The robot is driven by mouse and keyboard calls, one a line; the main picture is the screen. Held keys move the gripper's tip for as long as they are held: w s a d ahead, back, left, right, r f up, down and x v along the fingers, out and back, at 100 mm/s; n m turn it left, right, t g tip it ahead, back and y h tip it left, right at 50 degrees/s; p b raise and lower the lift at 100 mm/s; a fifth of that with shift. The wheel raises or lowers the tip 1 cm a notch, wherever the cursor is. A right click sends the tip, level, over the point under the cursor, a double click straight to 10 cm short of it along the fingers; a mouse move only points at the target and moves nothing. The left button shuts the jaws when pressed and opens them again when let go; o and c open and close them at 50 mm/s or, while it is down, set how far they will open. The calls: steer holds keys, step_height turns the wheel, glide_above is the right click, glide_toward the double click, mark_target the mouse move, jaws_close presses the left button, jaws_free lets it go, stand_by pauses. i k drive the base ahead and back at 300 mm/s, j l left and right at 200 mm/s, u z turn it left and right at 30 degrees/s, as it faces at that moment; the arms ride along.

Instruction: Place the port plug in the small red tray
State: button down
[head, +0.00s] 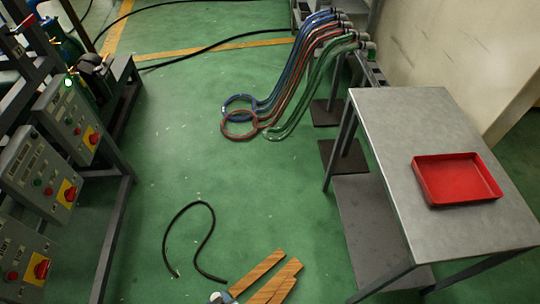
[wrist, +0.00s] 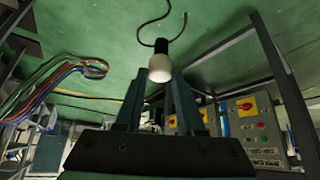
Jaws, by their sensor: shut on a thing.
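The small red tray (head: 457,181) lies on the grey metal table (head: 400,118) at the right of the head view and looks empty. In the wrist view the port plug (wrist: 156,52) has a black end and a rounded white end. My gripper (wrist: 161,78) is shut on the plug, with its fingertips on either side of the white end. The plug is held clear, with green floor behind it. My gripper does not show in the head view.
Control boxes (head: 63,125) on a dark frame stand at the left. Coloured hoses (head: 300,75) hang from a rack at the back. A black cable (head: 198,206) and wooden boards (head: 262,272) are near the bottom. Green floor between is mostly open.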

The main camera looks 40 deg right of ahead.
mark_target(453, 181)
steer(key=z, duration=1.4)
